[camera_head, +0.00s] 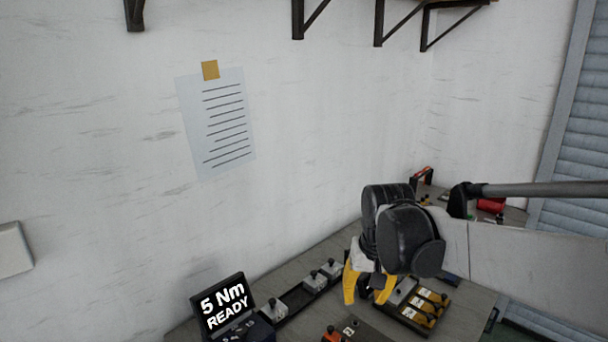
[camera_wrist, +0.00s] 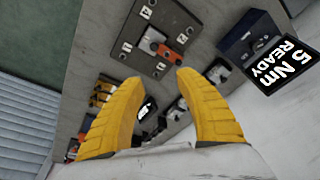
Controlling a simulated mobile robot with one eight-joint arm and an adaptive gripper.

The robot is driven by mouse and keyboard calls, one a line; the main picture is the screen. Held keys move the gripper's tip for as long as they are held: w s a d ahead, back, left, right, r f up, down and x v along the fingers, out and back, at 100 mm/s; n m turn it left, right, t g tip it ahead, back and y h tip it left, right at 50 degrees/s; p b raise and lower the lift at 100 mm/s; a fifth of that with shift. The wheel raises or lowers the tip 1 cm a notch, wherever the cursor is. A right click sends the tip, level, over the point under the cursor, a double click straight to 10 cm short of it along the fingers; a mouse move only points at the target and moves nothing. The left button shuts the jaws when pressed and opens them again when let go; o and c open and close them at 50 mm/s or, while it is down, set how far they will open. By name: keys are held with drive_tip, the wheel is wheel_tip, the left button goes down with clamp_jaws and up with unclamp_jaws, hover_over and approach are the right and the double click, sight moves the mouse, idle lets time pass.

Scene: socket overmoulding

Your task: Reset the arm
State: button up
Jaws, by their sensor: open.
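My gripper (camera_head: 369,287) hangs over the right part of the workbench in the head view, its yellow fingers pointing down. In the wrist view, my gripper (camera_wrist: 160,92) has its two yellow fingers spread apart with nothing between them. It is apart from the bench below. My black wrist joint and pale arm reach in from the right in the head view and hide part of the bench.
A display (camera_head: 225,304) reading "5 Nm READY" stands at the bench's front left. Grey blocks with black knobs (camera_head: 314,281) stand in a row. A yellow-marked block (camera_head: 427,308) lies right. A dark plate (camera_wrist: 155,38) carries grey and orange parts. A white wall stands behind.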

drive_tip(key=s+d+f+t+b, duration=0.1)
drive_tip(key=s+d+t, duration=0.1)
drive_tip(key=s, duration=0.7)
drive_tip(key=s+d+f+t, duration=0.1)
drive_tip(key=s+d, duration=0.3)
drive_tip(key=s, duration=0.5)
drive_tip(key=shift+s+t+b, duration=0.15)
drive_tip(key=shift+t+b, duration=0.25)
drive_tip(key=shift+t, duration=0.4)
drive_tip(key=shift+f, duration=0.1)
idle(1.1)
